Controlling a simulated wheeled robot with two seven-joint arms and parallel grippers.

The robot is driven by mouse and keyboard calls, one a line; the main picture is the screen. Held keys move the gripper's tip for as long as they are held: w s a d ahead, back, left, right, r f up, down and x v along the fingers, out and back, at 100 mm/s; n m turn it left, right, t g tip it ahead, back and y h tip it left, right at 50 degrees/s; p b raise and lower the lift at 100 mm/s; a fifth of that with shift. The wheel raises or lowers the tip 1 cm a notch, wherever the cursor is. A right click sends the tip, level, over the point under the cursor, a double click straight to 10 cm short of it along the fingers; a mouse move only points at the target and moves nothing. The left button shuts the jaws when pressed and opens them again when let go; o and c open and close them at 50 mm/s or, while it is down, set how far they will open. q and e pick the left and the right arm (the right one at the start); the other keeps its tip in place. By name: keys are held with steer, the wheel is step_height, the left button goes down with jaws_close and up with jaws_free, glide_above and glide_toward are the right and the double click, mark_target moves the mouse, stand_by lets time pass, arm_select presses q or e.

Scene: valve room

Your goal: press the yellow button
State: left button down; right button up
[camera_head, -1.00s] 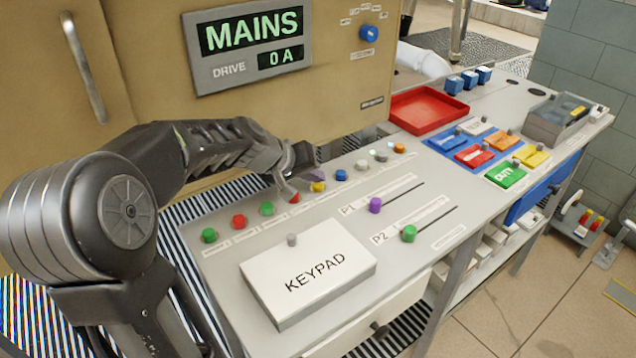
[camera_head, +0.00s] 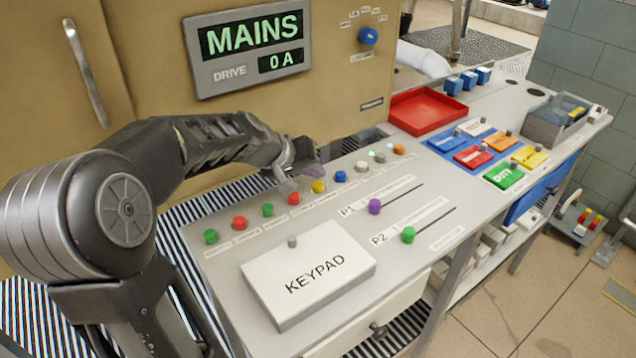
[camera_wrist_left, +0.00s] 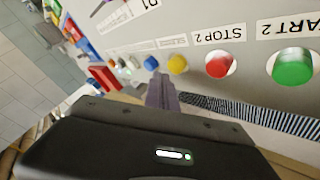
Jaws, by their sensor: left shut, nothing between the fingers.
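The yellow button (camera_head: 318,186) sits in the row of round buttons along the back of the grey desk, between a red button (camera_head: 293,198) and a blue button (camera_head: 340,176). In the left wrist view the yellow button (camera_wrist_left: 177,64) shows just beyond my fingers. My left gripper (camera_head: 290,186) is shut and empty; its fingertips are above and slightly behind the row, near the red and yellow buttons. I see a gap between the fingers and the yellow button in the left wrist view. My right gripper is out of view.
A white KEYPAD box (camera_head: 308,272) stands in front of the row. Sliders P1 (camera_head: 375,206) and P2 (camera_head: 408,234) lie to its right. A red tray (camera_head: 428,111) and several coloured labelled blocks are further right. The MAINS cabinet (camera_head: 150,60) rises behind my arm.

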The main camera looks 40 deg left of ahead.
mark_target(315, 186)
arm_select(q)
steer(key=shift+r+p, duration=1.85)
steer(key=shift+r, duration=0.7)
steer(key=shift+f, duration=0.1)
